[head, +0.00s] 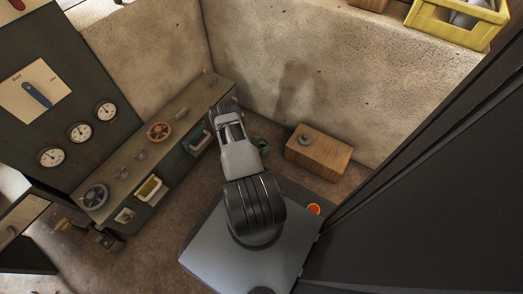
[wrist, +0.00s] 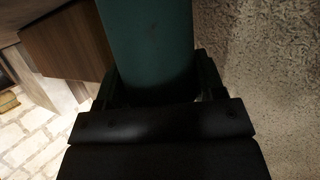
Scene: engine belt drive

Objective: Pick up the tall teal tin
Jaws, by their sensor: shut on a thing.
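The tall teal tin (wrist: 148,45) fills the upper middle of the wrist view, a dull, smooth teal body running out of the top of the picture. My gripper (wrist: 160,82) is shut on it, with one dark finger on each side. The tin's lower part is hidden behind the dark gripper body, and its top is out of view. In the head view my arm reaches away from me toward the long bench, and its dark end shows beside the bench. I cannot make out the tin for certain there.
A long bench (head: 190,118) with wheels and knobs runs along the left, below a panel with gauges (head: 80,132). A wooden box (head: 325,157) stands against the wall, right of my arm. A small greenish thing (head: 263,143) shows beside my arm. A yellow crate (head: 440,27) is at top right.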

